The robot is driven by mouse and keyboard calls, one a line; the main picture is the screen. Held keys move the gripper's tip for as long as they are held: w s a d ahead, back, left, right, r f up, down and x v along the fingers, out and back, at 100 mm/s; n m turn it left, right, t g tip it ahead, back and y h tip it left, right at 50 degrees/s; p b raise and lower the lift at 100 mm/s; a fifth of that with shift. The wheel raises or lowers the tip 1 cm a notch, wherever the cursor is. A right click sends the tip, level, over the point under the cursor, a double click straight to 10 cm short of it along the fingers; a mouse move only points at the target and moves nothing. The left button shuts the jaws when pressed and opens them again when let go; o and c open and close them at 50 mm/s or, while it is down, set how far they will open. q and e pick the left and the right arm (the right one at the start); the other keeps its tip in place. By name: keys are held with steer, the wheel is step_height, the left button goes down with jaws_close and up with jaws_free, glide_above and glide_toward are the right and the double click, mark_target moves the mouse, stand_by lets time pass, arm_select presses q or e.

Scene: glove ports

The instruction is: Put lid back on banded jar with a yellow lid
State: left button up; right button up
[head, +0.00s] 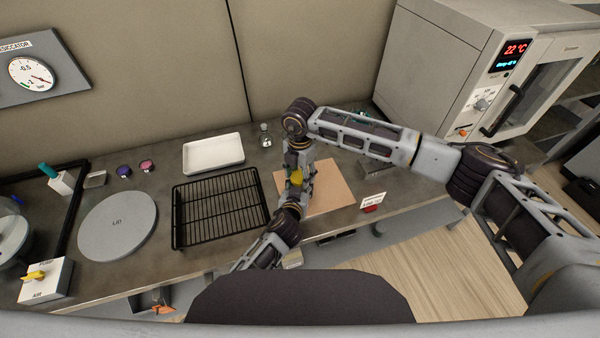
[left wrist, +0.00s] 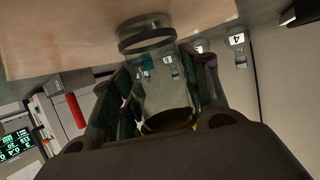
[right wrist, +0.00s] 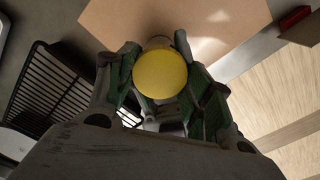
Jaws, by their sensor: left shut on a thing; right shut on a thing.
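The yellow lid (head: 297,174) shows between my two grippers above the tan board (head: 335,190). My right gripper (right wrist: 160,85) is shut on the lid (right wrist: 160,74), whose round top faces the right wrist camera. My left gripper (left wrist: 158,95) is shut on the clear glass jar (left wrist: 160,85), which has a dark band near its end by the board. In the right wrist view, a small part of the jar (right wrist: 158,42) shows behind the lid. Whether the lid touches the jar's rim is hidden. In the head view the jar is mostly hidden by my arms.
A black wire rack (head: 220,207) and a white tray (head: 213,153) lie left of the board. A small glass flask (head: 265,136) stands behind it. A red-based card (head: 372,202) is at its right. A grey disc (head: 118,225) lies far left; an oven (head: 480,70) stands back right.

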steer(key=shift+s+d+f, duration=0.1)
steer(key=shift+d+f, duration=0.05)
steer(key=shift+f, duration=0.65)
steer(key=shift+c, duration=0.6)
steer(key=shift+o, duration=0.6)
steer(key=shift+f, duration=0.25)
steer(key=shift+o, duration=0.2)
steer(key=shift+s+d+r+n+t+y, duration=0.1)
steer(key=shift+s+n+t+y, duration=0.25)
steer(key=shift+t, duration=0.25)
steer(key=shift+o, duration=0.3)
steer(key=shift+s+d+f, duration=0.1)
steer(key=shift+d+f, duration=0.1)
stand_by(0.6)
steer(key=shift+o, duration=0.4)
steer(key=shift+s+a, duration=0.1)
